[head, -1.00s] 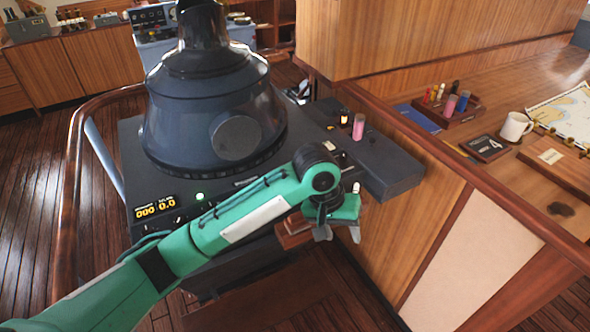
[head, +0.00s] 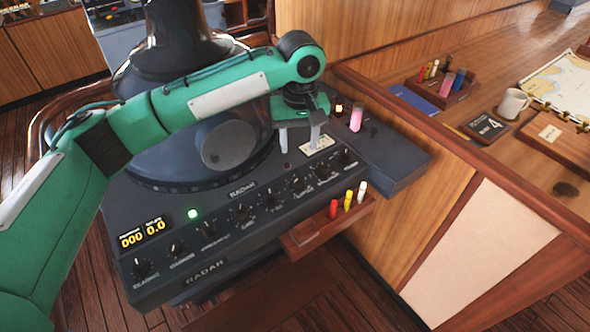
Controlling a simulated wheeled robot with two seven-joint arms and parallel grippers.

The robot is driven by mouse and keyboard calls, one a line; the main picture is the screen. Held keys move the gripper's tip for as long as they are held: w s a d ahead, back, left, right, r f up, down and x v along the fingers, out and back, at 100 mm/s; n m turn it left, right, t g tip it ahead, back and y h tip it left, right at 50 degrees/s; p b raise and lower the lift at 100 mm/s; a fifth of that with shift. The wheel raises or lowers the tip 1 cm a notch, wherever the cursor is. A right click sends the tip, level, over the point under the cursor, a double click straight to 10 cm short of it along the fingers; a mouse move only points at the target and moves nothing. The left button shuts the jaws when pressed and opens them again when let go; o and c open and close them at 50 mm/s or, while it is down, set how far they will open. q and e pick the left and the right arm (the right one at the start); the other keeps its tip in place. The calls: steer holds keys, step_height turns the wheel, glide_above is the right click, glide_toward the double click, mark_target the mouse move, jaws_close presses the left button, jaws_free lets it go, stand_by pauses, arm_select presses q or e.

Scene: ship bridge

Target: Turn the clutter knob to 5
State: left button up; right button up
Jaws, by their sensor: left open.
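The radar console (head: 205,275) has a sloping front panel with a row of several small black knobs. The labels under the knobs are too small to read surely, so I cannot tell which one is the clutter knob. One knob (head: 322,171) near the right end of the row is close below my gripper. My left gripper (head: 300,142) is open and empty, fingers pointing down, above the console's top right part, behind the row of knobs. A small pale plate (head: 318,147) lies by its right finger. My right gripper is not in view.
The dark radar hood (head: 215,145) stands behind my left arm. A small wooden rack (head: 330,228) with red, yellow and white markers juts from the console front. A pink cylinder (head: 356,119) stands right of the gripper. A wooden counter with a mug (head: 512,103) is at the right.

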mark_target(298, 179)
arm_select(q)
step_height(298, 179, down, 4)
steer(key=shift+a+r+p, duration=0.15)
steer(key=shift+p, duration=0.3)
steer(key=shift+w+a+f, duration=0.1)
steer(key=shift+w+f, duration=0.1)
steer(key=shift+f, duration=0.85)
step_height(298, 179, down, 5)
steer(key=shift+p, duration=0.8)
steer(key=shift+f, duration=0.55)
steer(key=shift+c, duration=0.2)
steer(key=c, duration=0.9)
steer(key=shift+r, duration=0.1)
steer(key=shift+c, duration=0.2)
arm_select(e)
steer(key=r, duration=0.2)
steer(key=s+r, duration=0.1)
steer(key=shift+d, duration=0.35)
